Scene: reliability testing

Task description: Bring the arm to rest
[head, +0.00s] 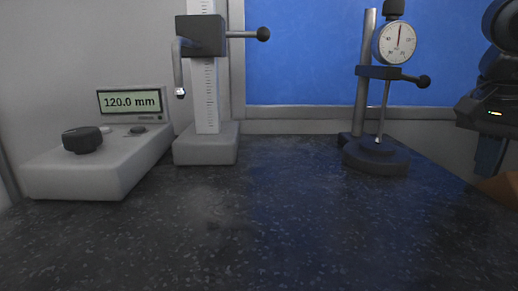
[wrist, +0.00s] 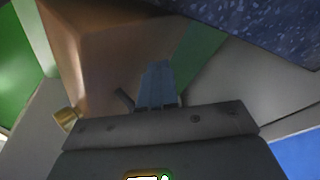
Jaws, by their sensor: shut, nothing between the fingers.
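My arm is at the right edge of the head view, partly cut off by the frame. My gripper (head: 489,165) hangs from it, pointing down, beside the right edge of the dark speckled worktop (head: 230,240). In the wrist view my gripper (wrist: 157,72) shows as bluish fingers close together, shut and empty. They are in front of a brown block-like thing (wrist: 105,50), and I cannot tell the gap between them.
A grey readout unit (head: 75,175) showing 120.0 mm and a height gauge (head: 206,145) stand at the left. A dial gauge stand (head: 376,158) is back right, left of my arm. The brown thing (head: 503,187) is below my gripper. The front worktop is clear.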

